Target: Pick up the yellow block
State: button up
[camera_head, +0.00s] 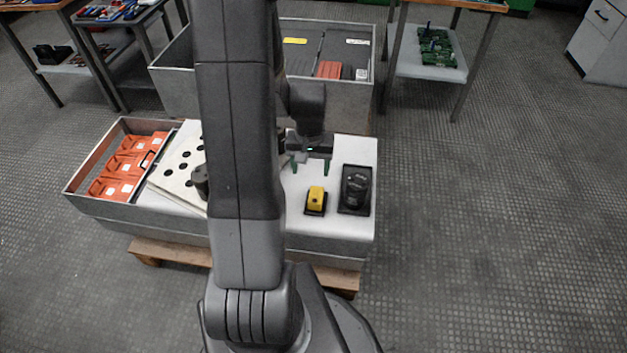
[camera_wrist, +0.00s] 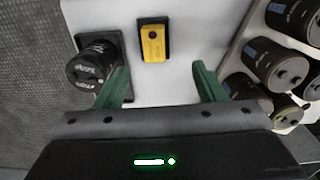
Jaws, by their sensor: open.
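The yellow block (camera_head: 316,197) sits on a small black base on the white top of the workbench, just left of a black cylindrical part (camera_head: 356,188). In the wrist view the yellow block (camera_wrist: 153,43) is upright in the picture, beyond the fingertips and between their lines. My gripper (camera_head: 311,167) is over the white top, a little behind the block in the head view. Its two green fingers are spread and empty, and they also show in the wrist view (camera_wrist: 158,78). The fingers are apart from the block.
The black cylinder (camera_wrist: 92,66) stands close beside the block. Several black capacitors (camera_wrist: 270,66) stand in a white holed panel (camera_head: 180,165). A tray of orange boxes (camera_head: 68,188) is at the left, and a grey bin (camera_head: 345,105) stands behind. Bare white surface lies around the block.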

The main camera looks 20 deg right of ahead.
aim_at(316, 194)
jog(key=f, duration=0.3)
jog(key=d+f+b, duration=0.1)
jog(key=f, duration=0.2)
jog(key=w+f+b, duration=0.1)
jog(key=f, duration=0.2)
jog(key=shift+w+d+f, duration=0.1)
jog(key=shift+d+f, duration=0.2)
jog(key=shift+d, duration=0.1)
jog(key=shift+s+f+b, duration=0.15)
jog(key=shift+f+b, duration=0.25)
jog(key=shift+f, duration=0.95)
jog(key=shift+s+f+b, duration=0.1)
jog(key=shift+f+b, duration=0.25)
jog(key=shift+f, duration=0.95)
jog(key=c, duration=1.2)
